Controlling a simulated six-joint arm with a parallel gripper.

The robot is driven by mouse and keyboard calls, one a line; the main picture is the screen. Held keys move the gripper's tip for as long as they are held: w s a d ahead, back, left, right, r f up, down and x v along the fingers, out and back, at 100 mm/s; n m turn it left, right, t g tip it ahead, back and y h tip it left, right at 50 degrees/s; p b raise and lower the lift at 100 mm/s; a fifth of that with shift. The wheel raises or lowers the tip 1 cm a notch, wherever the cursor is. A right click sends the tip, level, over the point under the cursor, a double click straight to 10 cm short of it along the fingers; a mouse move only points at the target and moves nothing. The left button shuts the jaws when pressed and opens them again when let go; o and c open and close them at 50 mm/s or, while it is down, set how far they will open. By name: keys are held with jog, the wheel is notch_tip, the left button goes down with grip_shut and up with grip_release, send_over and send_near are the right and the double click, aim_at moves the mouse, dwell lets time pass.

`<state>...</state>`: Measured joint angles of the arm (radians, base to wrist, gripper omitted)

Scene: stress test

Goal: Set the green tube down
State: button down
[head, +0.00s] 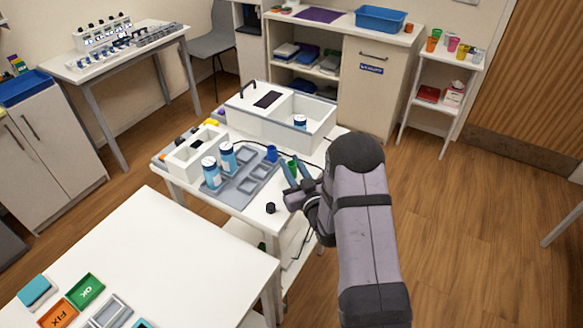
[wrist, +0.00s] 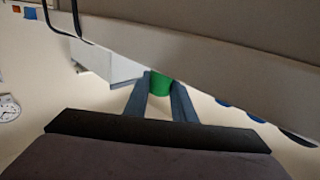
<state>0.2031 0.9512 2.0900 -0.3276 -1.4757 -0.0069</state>
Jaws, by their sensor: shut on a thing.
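The green tube (head: 292,165) shows as a small green piece between the fingers of my gripper (head: 295,173) in the head view. In the wrist view the green tube (wrist: 160,82) is between the two blue-grey fingertips of my gripper (wrist: 161,92), which are shut on it. Most of the tube is hidden by the fingers. My gripper is over the right side of the small white table (head: 255,213), right of the grey tray. I cannot tell whether the tube touches the table.
Two blue-and-white bottles (head: 211,175) and a blue cup (head: 271,153) stand at the grey tray (head: 236,195) with recesses. A small black piece (head: 270,208) lies near the front edge. A white open box (head: 268,123) stands behind. Bare tabletop shows around the black piece.

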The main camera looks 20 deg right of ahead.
jog(key=shift+r, duration=0.15)
notch_tip(320, 180, up, 10)
jog(key=b, duration=0.1)
dwell(0.6)
jog(key=shift+f, duration=0.2)
jog(key=s+d+f+m+h+b, duration=0.1)
jog(key=s+d+f+m+h, duration=0.2)
jog(key=d+f, duration=0.6)
jog(key=s+f+n+p, duration=0.1)
jog(key=s+f, duration=0.8)
jog(key=s+a+n+y, duration=0.2)
jog(key=s+a+y, duration=0.1)
jog(key=a, duration=0.1)
jog(key=s+a+r+n+g+y+p, duration=0.1)
jog(key=s+a+n+y, duration=0.1)
jog(key=s+a+y, duration=0.1)
jog(key=s+a+r+n+g+y+p, duration=0.1)
jog(key=s+a+n+y, duration=0.1)
jog(key=a, duration=0.3)
jog(key=shift+s+a+r+y, duration=0.1)
jog(key=shift+s+a+y, duration=0.15)
jog(key=shift+s+y, duration=0.5)
jog(key=shift+w, duration=0.1)
